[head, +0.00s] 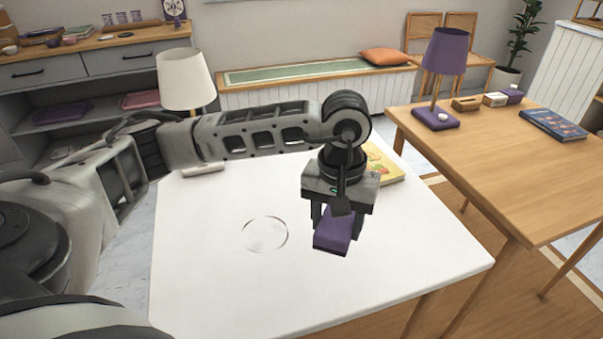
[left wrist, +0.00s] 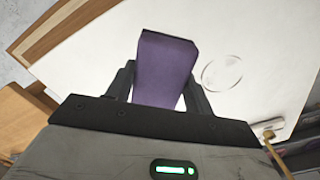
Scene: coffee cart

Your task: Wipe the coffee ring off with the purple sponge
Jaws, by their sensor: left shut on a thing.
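The purple sponge (head: 333,232) is between the fingers of my left gripper (head: 336,218), which is shut on it. The sponge is over the white table (head: 210,290); I cannot tell whether it touches the top. It also shows in the left wrist view (left wrist: 166,72), between both fingers of the left gripper (left wrist: 160,85). The coffee ring (head: 265,234) is a faint thin circle on the white table, left of the sponge in the head view. In the left wrist view the ring (left wrist: 222,72) lies right of the sponge, apart from it. My right gripper is not in view.
A yellow book (head: 384,163) lies on the white table behind my left gripper. A white-shaded lamp (head: 186,78) stands at the far left. A wooden table (head: 500,165) with a purple lamp (head: 443,62) stands to the right. The front of the white table is clear.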

